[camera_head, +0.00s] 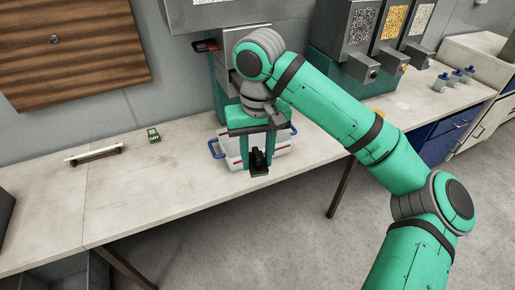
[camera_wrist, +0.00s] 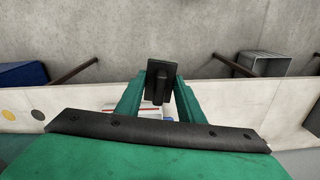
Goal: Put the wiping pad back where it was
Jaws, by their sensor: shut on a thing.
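The wiping pad (camera_head: 259,170) is a small dark block with a raised black grip. My gripper (camera_head: 258,148) is shut on it and holds it in front of a white tray with blue handles, near the front of the bench. In the wrist view the pad (camera_wrist: 162,72) sits between the two green fingertips (camera_wrist: 160,88). The head view does not clearly show whether the pad touches the bench. A small green block with white lettering (camera_head: 153,135) lies on the bench to the left; I cannot tell whether it marks a place for the pad.
The white tray (camera_head: 283,158) stands behind and under my gripper. A pale bar on a dark stand (camera_head: 93,153) lies at the left. The bench (camera_head: 170,190) is clear between.

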